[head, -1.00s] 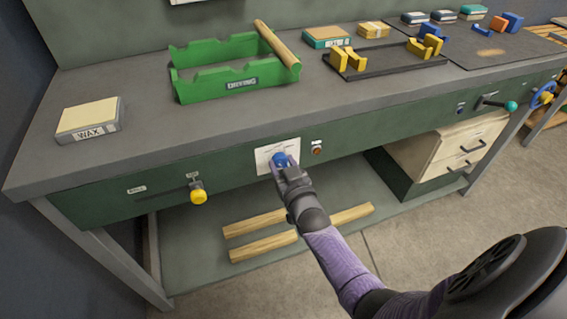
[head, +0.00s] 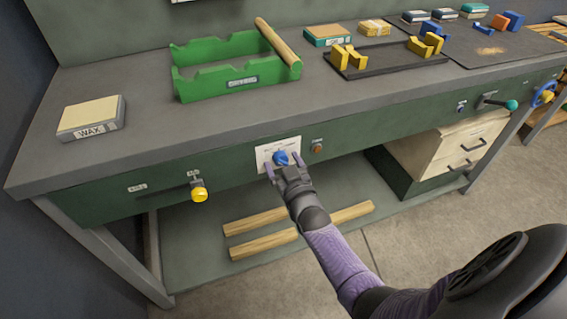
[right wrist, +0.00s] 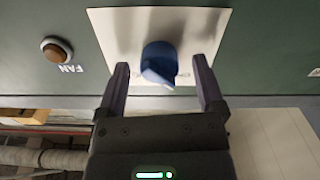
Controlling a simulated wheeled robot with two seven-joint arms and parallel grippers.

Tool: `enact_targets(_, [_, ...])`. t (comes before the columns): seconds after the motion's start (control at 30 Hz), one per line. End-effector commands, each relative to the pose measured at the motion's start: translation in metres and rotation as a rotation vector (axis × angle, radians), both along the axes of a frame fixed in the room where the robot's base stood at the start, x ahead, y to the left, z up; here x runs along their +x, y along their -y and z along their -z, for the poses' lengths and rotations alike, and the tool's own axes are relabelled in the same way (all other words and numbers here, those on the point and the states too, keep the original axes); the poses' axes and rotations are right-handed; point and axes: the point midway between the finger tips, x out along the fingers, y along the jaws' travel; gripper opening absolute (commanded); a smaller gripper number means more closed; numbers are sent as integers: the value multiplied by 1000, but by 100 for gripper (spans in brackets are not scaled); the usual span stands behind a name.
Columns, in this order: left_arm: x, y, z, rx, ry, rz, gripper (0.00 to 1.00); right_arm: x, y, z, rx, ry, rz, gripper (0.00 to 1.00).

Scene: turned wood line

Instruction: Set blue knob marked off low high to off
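The blue knob (head: 281,158) sits on a white label plate (head: 262,153) on the green front panel of the bench. In the right wrist view the knob (right wrist: 160,62) shows with a pale pointer edge toward the lower right of its face; the plate's markings are too small or hidden to read. My right gripper (head: 283,166) is open in front of the knob. In the right wrist view its two fingers (right wrist: 161,80) stand apart on either side of the knob, with gaps and no visible contact. My left gripper is not in view.
A brown FAN button (right wrist: 57,50) is beside the plate, also seen in the head view (head: 316,148). A yellow-knobbed lever (head: 199,192) is on the panel to the left. Drawers (head: 455,150) stand below at the right. A green tool tray (head: 225,75) and a WAX block (head: 90,118) lie on top.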

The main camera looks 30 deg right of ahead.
Motion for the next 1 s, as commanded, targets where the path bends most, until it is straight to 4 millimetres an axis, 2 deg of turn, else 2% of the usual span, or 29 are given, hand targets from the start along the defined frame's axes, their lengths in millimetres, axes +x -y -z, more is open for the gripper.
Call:
enact_targets(0.27, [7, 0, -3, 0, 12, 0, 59, -5, -1, -2, 1, 1, 0, 87])
enact_targets(0.37, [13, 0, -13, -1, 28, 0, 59, -23, -5, -5, 1, 0, 0, 87])
enact_targets(0.6, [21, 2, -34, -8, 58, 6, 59, -79, -19, -4, 1, -1, 1, 87])
enact_targets(0.7, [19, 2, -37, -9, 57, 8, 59, -91, -22, -2, 0, 0, 0, 87])
enact_targets(1.0, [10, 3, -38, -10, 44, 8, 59, -97, -23, 0, 0, 1, 0, 87])
